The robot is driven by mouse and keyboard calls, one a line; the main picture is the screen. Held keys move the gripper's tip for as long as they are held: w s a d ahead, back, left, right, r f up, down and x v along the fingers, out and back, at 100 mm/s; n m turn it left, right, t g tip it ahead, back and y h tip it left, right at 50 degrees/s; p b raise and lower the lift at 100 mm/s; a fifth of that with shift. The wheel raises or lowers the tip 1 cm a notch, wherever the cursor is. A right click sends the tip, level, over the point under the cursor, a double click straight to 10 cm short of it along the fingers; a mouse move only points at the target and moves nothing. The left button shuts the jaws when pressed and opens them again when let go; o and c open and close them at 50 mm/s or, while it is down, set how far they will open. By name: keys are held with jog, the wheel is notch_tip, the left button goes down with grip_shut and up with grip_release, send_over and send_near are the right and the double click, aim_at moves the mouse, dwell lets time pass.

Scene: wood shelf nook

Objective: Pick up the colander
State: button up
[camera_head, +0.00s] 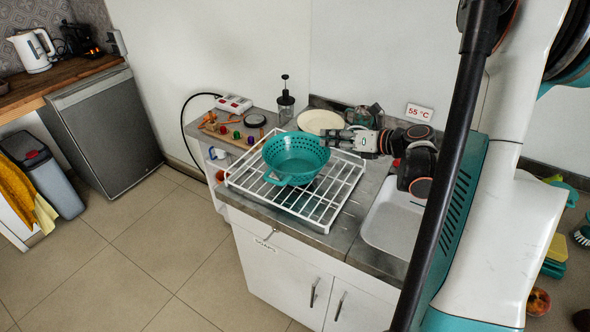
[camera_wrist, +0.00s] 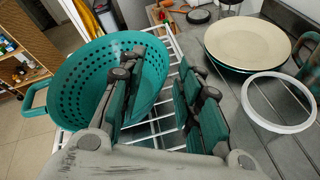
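The teal colander (camera_head: 294,155) sits upright on a white wire rack on the counter. In the wrist view the colander (camera_wrist: 75,85) fills the left side, with its side handle at the far left. My gripper (camera_head: 332,139) is at the colander's right rim in the head view. In the wrist view my gripper (camera_wrist: 164,78) is open, with one finger over the bowl and the other outside it. The rim's near wall shows between the fingers, with a gap on the outer side. Contact with the rim cannot be told.
The white wire rack (camera_head: 322,217) lies beside a white sink basin (camera_head: 392,228). A cream plate (camera_head: 320,121) and a white ring (camera_wrist: 279,103) lie close to my gripper. A cutting board with vegetables (camera_head: 232,133) and a French press (camera_head: 286,103) stand behind.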

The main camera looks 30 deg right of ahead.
aim_at(308, 138)
jog(key=shift+w+f, duration=0.15)
jog(key=shift+f, duration=0.45)
jog(key=shift+w+a+f, duration=0.1)
jog(key=shift+w+a, duration=0.25)
jog(key=shift+w, duration=0.1)
jog(key=b+x, duration=0.2)
jog(key=x, duration=0.4)
grip_shut()
